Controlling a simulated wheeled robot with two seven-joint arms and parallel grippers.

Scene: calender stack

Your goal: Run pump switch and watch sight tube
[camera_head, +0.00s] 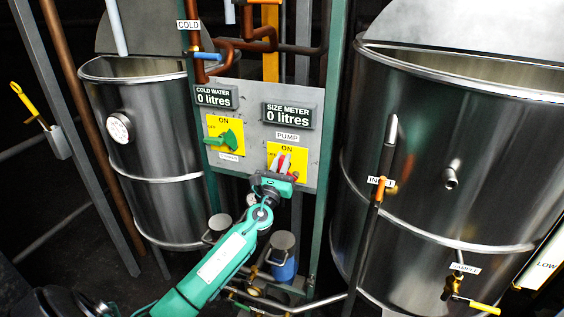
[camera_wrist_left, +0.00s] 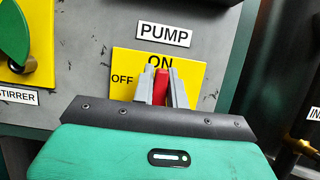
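The pump switch is a red handle (camera_wrist_left: 161,87) on a yellow plate (camera_wrist_left: 202,73) marked ON and OFF, under a PUMP label, in the left wrist view. In the head view its yellow plate (camera_head: 298,158) is on the grey panel. My left gripper (camera_head: 281,164) is at the switch, with its two grey fingers (camera_wrist_left: 161,84) on either side of the red handle, closed around it or nearly so. The handle points up towards ON. The sight tube may be the pale strip marked LOW (camera_head: 541,262) at the right edge, only partly in view. My right gripper is not in view.
A green stirrer switch (camera_head: 222,140) sits left of the pump switch. The size meter (camera_head: 288,116) and cold water meter (camera_head: 214,97) both read 0 litres. Steel tanks stand at left (camera_head: 160,140) and right (camera_head: 450,130). An inlet pipe (camera_head: 368,230) stands right of the panel.

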